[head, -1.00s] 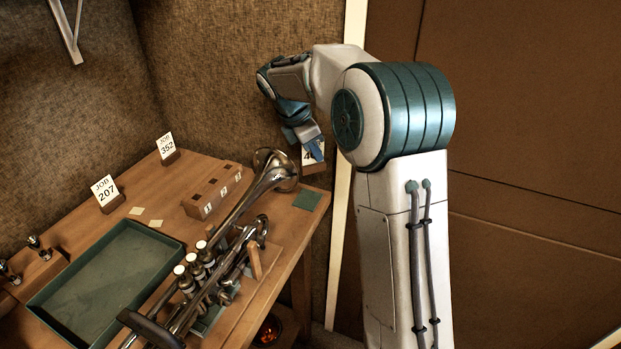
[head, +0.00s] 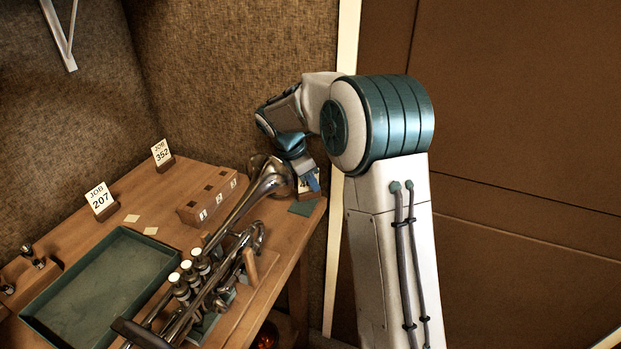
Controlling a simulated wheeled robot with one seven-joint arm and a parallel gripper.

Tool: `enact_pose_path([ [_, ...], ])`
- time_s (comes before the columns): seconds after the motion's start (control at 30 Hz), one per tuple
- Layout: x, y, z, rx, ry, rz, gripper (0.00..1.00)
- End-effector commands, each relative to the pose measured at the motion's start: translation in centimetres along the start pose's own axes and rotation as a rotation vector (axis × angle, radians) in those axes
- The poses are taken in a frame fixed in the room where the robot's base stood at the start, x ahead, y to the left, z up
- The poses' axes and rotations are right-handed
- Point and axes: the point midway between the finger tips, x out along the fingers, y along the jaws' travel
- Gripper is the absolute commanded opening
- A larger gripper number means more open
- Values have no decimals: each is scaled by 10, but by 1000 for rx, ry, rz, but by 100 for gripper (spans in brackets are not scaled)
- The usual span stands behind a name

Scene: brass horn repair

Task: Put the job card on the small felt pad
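My gripper (head: 311,181) is at the far right corner of the bench, pointing down, with its blue fingers at a white job card (head: 302,188). The fingers appear shut on the card, and they cover most of its print. A brown base shows at its lower edge. The small felt pad (head: 301,209) is a dark green square at the right bench corner. The card is just above or at the back edge of the pad; I cannot tell whether it touches. Other cards, JOB 352 (head: 161,153) and JOB 207 (head: 100,199), stand upright in wooden holders at the back left.
A brass horn (head: 238,232) lies across the bench, its bell (head: 268,176) close to the left of my gripper. A wooden block with numbered slots (head: 207,200) stands behind it. A green-lined tray (head: 101,283) is at the front left. The bench (head: 163,203) ends just right of the pad.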

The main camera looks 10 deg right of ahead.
Motion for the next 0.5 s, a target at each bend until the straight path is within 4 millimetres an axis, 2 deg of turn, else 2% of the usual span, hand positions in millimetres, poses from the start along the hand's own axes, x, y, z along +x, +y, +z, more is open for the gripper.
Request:
enact_pose_path([
  [0.33,-4,0,2,0,0,1,24],
  [0.5,-26,1,1,0,0,5,24],
])
